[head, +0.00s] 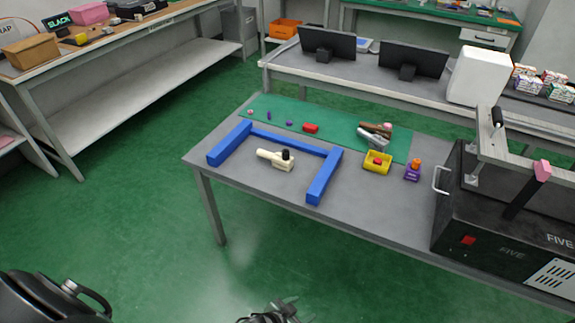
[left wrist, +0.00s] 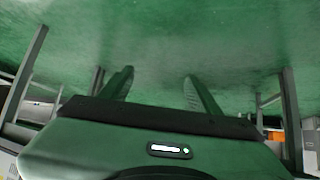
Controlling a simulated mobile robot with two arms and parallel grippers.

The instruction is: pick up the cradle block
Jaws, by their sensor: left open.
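A yellow block (head: 371,168) with raised sides and a small red piece (head: 378,161) in its middle sits on the grey table; it looks like the cradle block, though I cannot be certain. My left gripper (head: 292,307) shows at the bottom edge of the head view, low over the floor, in front of the table and well away from the yellow block. In the left wrist view the left gripper (left wrist: 160,88) has its two fingers apart, with only green floor between them. My right gripper is not in view.
A blue frame (head: 324,177) surrounds a cream lever fixture (head: 281,164) on the table (head: 235,178). A purple block with an orange top (head: 412,172) stands right of the yellow block. Grey and brown parts (head: 373,138) lie behind it. A black machine (head: 490,220) fills the right end.

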